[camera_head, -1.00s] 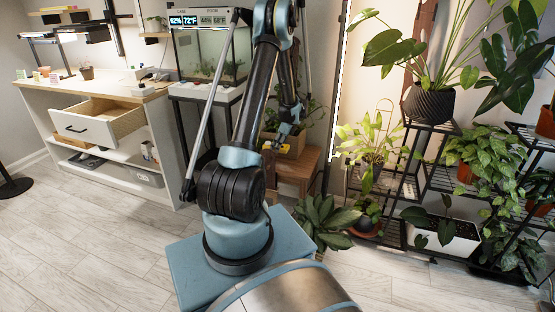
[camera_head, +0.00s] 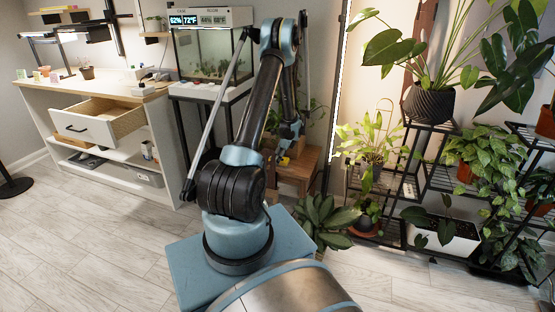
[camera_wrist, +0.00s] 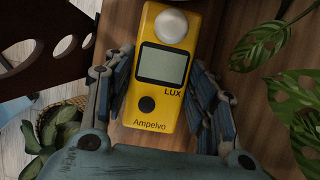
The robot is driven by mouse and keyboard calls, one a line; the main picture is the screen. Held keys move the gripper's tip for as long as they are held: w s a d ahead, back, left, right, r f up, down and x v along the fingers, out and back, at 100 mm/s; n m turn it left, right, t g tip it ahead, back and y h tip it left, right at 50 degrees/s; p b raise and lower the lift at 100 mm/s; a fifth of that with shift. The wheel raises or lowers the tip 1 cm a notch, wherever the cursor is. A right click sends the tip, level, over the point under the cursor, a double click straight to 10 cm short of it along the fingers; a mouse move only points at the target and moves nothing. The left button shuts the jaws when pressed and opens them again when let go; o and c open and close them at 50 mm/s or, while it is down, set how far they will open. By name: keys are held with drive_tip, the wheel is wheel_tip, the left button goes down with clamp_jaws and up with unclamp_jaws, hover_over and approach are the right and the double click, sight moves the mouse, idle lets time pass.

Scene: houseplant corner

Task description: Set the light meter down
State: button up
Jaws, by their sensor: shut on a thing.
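The light meter (camera_wrist: 163,85) is a yellow block with a white dome, a grey screen and a dark button, marked LUX and Ampelvo. My gripper (camera_wrist: 162,70) is shut on it, with blue-grey fingers along both long sides. In the head view the meter is a small yellow patch (camera_head: 284,161) under my gripper (camera_head: 286,152), over the small wooden stool (camera_head: 302,166). The stool's brown wooden top (camera_wrist: 225,22) lies behind the meter in the wrist view. I cannot tell whether the meter touches it.
Green leaves (camera_wrist: 265,45) hang over the right of the wrist view. A leafy plant (camera_head: 322,220) stands on the floor before the stool. The glass tank (camera_head: 208,55) is left of my arm, and the black plant rack (camera_head: 430,170) is right.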

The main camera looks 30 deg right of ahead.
drive_tip(key=o, duration=0.9)
drive_tip(key=shift+f, duration=0.1)
